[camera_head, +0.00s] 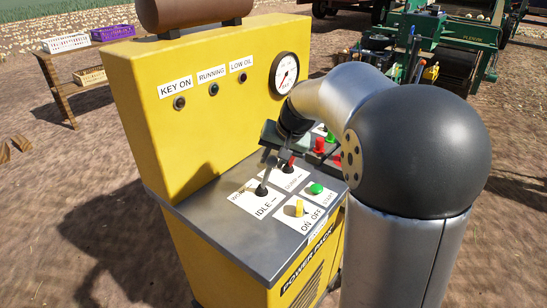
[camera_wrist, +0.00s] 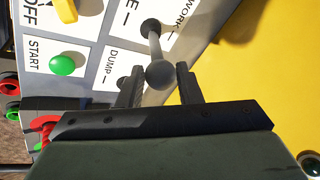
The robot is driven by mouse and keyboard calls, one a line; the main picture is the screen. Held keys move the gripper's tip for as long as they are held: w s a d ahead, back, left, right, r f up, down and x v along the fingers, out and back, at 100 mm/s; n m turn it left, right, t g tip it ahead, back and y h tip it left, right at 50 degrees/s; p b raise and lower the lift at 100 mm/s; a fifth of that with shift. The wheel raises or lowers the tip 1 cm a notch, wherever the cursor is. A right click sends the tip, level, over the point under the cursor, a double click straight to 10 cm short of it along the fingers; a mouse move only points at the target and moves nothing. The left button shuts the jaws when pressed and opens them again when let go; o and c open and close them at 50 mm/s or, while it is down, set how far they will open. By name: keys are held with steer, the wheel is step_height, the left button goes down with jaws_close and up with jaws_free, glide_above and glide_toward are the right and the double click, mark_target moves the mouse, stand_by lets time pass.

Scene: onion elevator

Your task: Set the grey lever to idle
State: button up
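The grey lever (camera_head: 265,177) rises from a black boot on a white plate on the yellow power pack, with WORK and IDLE printed beside it. In the wrist view its shaft (camera_wrist: 154,46) ends in a round grey knob (camera_wrist: 160,74). My gripper (camera_wrist: 159,78) is open, one finger on each side of the knob. I cannot tell whether either finger touches it. In the head view my gripper (camera_head: 277,145) is over the panel at the lever's top, which it partly hides. Which mark the lever stands at is not clear.
A red lever (camera_head: 290,162) on the DUMP plate stands close behind. A green START button (camera_head: 316,188) and yellow ON/OFF switch (camera_head: 299,208) are nearby. The yellow upright panel (camera_head: 200,125) with lamps and a gauge (camera_head: 284,73) rises behind. Red knobs (camera_head: 319,145) lie to the right.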

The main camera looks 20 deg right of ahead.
steer(key=o, duration=0.3)
steer(key=shift+s+d+f, duration=0.15)
steer(key=shift+s+f, duration=0.05)
steer(key=shift+s, duration=0.05)
steer(key=shift+o, duration=0.2)
steer(key=shift+w, duration=0.1)
steer(key=shift+r, duration=0.1)
steer(key=shift+r, duration=0.15)
steer(key=p+v, duration=0.1)
steer(key=v, duration=1.6)
steer(key=s+a+f+n+g+p, duration=0.1)
steer(key=s+a+f, duration=0.2)
steer(key=s+f, duration=0.3)
steer(key=s+a+f+n+g+h+p, duration=0.1)
steer(key=s+a+f+n+p, duration=0.1)
steer(key=s+f, duration=0.4)
steer(key=s+a+f+n+g+h+p, duration=0.1)
steer(key=s+a+f, duration=0.3)
steer(key=s, duration=0.6)
steer(key=shift+s+a+f+n+g+p, duration=0.15)
steer(key=shift+a+f+n+g+p, duration=0.2)
steer(key=shift+f+n+g+p, duration=0.45)
